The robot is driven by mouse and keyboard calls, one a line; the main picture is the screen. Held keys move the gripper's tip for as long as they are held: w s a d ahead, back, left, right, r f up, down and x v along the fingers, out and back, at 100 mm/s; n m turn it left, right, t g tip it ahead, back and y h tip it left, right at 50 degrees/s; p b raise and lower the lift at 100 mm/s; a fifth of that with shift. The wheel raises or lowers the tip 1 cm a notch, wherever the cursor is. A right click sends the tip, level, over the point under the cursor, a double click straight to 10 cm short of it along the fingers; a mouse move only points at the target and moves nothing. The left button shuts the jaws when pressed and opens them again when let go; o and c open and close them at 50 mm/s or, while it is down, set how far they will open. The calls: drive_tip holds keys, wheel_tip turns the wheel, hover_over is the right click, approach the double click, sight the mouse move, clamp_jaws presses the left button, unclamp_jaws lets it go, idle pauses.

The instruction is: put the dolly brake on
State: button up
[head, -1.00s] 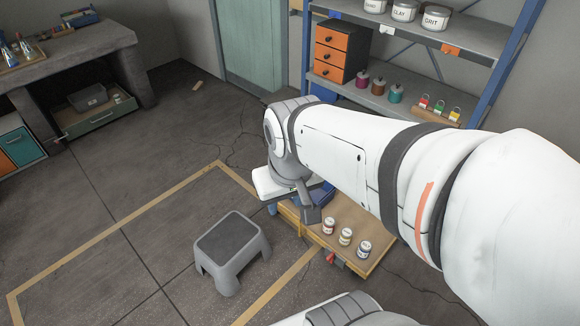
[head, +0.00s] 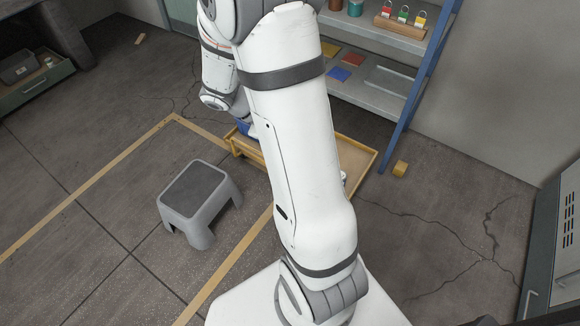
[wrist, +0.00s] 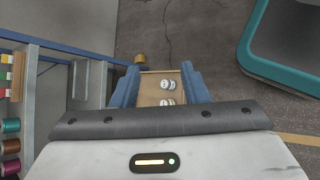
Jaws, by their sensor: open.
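The dolly (head: 357,160) is a low wooden platform with a raised rim on the floor, partly hidden behind my arm in the head view. It also shows in the wrist view (wrist: 150,77), between the fingers. Small white-lidded jars (wrist: 165,84) stand on it. The brake cannot be made out in either current view; my arm covers much of the dolly's near side. My gripper (wrist: 160,86) has blue fingers, spread apart with nothing between them; the dolly lies beyond and below the fingertips.
A grey step stool (head: 198,200) stands left of the dolly. A blue-framed shelf (head: 385,98) is behind it, with a yellow block (head: 400,169) on the floor beside it. A cabinet (head: 550,255) stands far right. Floor is clear between the dolly and cabinet.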

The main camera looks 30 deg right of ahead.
drive_tip(key=w+d+f+n+t+h+b, duration=0.1)
drive_tip(key=w+d+f+n+h+b, duration=0.2)
drive_tip(key=f, duration=0.6)
drive_tip(key=w+d+f+n+h+b, duration=0.2)
drive_tip(key=w+d+f+b, duration=0.15)
drive_tip(key=f, duration=0.55)
drive_tip(key=w+d+f+n+t+h+b, duration=0.1)
drive_tip(key=w+d+f+n+h+b, duration=0.15)
drive_tip(key=f+b, duration=0.45)
wheel_tip(320, 180, down, 33)
drive_tip(key=w+n+t+b, duration=0.1)
drive_tip(key=n+t+b, duration=0.6)
drive_tip(key=n+t, duration=0.25)
drive_tip(key=shift+h, duration=0.35)
drive_tip(key=b+x, duration=0.1)
drive_tip(key=x, duration=0.1)
drive_tip(key=b+x, duration=0.1)
drive_tip(key=x, duration=0.4)
drive_tip(key=shift+w+d+r+b, duration=0.1)
drive_tip(key=shift+w+r+b, duration=0.05)
drive_tip(key=shift+r+b, duration=0.2)
clamp_jaws()
